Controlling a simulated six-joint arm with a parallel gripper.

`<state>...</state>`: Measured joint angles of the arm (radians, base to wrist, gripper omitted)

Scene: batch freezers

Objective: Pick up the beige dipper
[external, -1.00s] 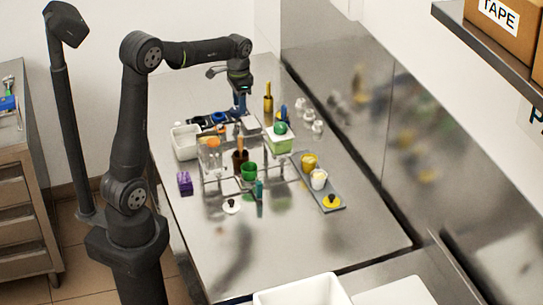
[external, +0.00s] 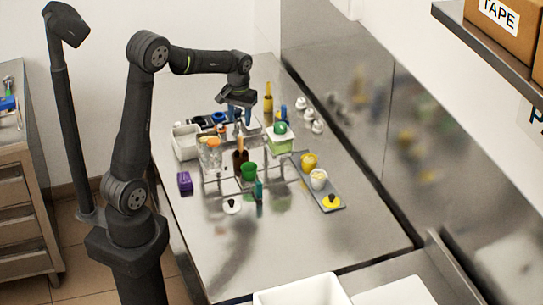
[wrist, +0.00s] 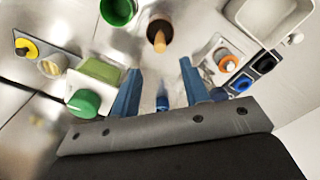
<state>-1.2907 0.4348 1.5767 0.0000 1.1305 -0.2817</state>
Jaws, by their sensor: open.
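The beige dipper (wrist: 159,41) shows in the wrist view as a beige handle end rising from a dark brown cup, ahead of my fingertips. In the external view its handle (external: 240,143) stands upright in the brown cup (external: 240,158) in the clear rack. Its lower part is hidden in the cup. My gripper (wrist: 158,75) is open with two blue fingers spread and nothing between them at the tips. In the external view my gripper (external: 239,113) hangs above and behind the dipper, apart from it.
A green cup (wrist: 118,10) stands beside the brown cup. A green-lidded container (wrist: 85,102) is near my left finger, and an orange-capped jar (wrist: 224,61) is to the right. A white bin (external: 185,142) stands at left. The front table (external: 300,245) is clear.

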